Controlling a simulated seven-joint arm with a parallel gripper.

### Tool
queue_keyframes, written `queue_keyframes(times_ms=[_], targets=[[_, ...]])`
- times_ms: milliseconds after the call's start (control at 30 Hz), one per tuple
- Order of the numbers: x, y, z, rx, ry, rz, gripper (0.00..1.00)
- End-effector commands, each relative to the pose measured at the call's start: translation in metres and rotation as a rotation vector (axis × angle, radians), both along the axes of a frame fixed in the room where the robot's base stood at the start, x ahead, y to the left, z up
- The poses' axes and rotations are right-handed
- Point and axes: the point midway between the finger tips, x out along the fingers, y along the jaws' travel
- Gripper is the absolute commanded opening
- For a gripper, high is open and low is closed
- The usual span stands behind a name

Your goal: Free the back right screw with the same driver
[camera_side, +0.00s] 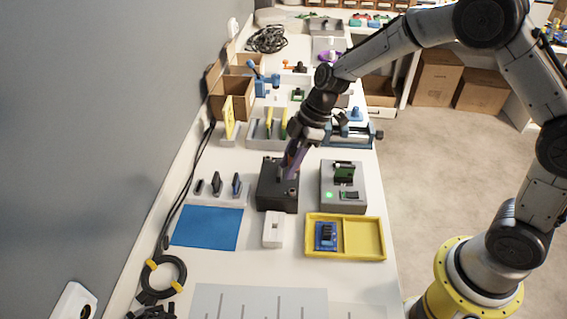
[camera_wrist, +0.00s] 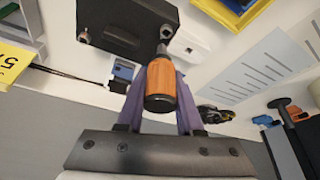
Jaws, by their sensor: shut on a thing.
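My gripper (camera_wrist: 160,80), with purple fingers, is shut on the orange-and-black handle of a driver (camera_wrist: 160,98). The driver's metal shaft points at the black box (camera_wrist: 128,22), beside a silver screw (camera_wrist: 168,31) at one corner. I cannot tell whether the tip sits in a screw. Another silver screw (camera_wrist: 84,35) shows at another corner of the box. In the side view my gripper (camera_side: 292,158) is tilted over the back right part of the black box (camera_side: 268,200). A silver screw (camera_side: 292,192) shows near its right side; the arm hides the back right corner.
A grey box with a green light (camera_side: 328,206) stands close on the right. A white block (camera_side: 273,230) and a yellow tray (camera_side: 364,256) are in front. A grey rack (camera_side: 212,198) and blue mat (camera_side: 206,228) lie left. A grey bin with upright pieces (camera_side: 258,142) is behind.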

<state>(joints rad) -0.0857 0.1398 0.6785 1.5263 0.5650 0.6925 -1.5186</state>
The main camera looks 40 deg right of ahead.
Motion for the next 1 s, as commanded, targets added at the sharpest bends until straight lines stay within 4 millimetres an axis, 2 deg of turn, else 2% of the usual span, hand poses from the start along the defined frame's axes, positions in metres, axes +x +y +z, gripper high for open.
queue_keyframes(times_ms=[100, 300, 767, 1000], targets=[[0.013, -0.01, 0.003, -0.001, -0.003, -0.211, 0.0], [0.037, -0.022, 0.006, 0.0, -0.006, -0.506, 0.0], [0.09, -0.039, 0.015, -0.001, -0.007, -0.997, 0.0], [0.126, -0.042, 0.022, -0.001, -0.006, -1.202, 0.0]])
